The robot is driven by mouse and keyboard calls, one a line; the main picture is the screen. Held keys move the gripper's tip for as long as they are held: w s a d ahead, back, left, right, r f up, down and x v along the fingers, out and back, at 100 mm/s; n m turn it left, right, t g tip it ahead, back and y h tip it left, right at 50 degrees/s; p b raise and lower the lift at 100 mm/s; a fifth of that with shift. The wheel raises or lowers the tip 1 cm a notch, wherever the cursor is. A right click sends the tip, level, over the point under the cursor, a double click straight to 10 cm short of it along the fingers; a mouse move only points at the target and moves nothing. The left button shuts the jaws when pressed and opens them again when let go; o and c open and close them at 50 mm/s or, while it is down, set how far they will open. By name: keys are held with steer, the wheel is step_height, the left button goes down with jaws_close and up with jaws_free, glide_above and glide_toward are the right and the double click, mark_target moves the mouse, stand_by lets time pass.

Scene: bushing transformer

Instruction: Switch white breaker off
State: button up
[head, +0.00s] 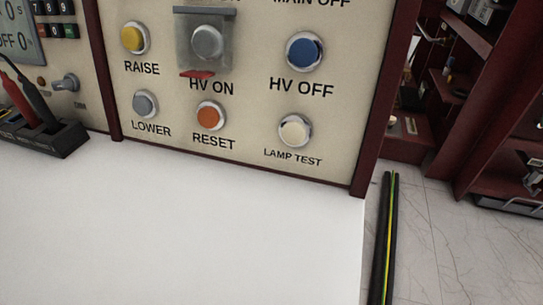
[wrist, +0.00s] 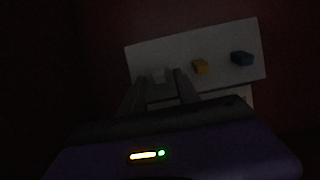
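In the dark wrist view, a pale panel (wrist: 220,64) carries a row of three small breakers. The white breaker (wrist: 158,75) is at the left, the yellow breaker (wrist: 200,66) is in the middle and the blue breaker (wrist: 242,58) is at the right. My gripper (wrist: 161,82) is open, its two fingers apart and pointing at the panel. The white breaker shows between the fingertips. I cannot tell whether a finger touches it, or which way its lever is set. The head view shows neither the breakers nor my gripper.
The head view shows a control panel (head: 252,100) with several push buttons above a clear white tabletop (head: 180,230). A test-lead holder (head: 50,140) is at the left. Dark cables (head: 385,240) hang beside the table, and dark red shelving (head: 480,110) stands at the right.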

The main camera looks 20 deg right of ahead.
jaws_close()
steer(key=shift+f+t, duration=0.15)
steer(key=shift+t, duration=0.15)
steer(key=shift+s+a+f+t+h+b, duration=0.1)
steer(key=shift+f+t+h, duration=0.35)
steer(key=shift+t+h, duration=0.35)
steer(key=shift+s+a+f+t+h+b, duration=0.15)
steer(key=shift+f+t+h, duration=0.4)
steer(key=shift+t, duration=0.4)
steer(key=shift+d+f+t+h+b, duration=0.1)
steer(key=shift+f+t+h, duration=0.25)
steer(key=shift+t+h, duration=0.45)
steer(key=shift+f, duration=0.1)
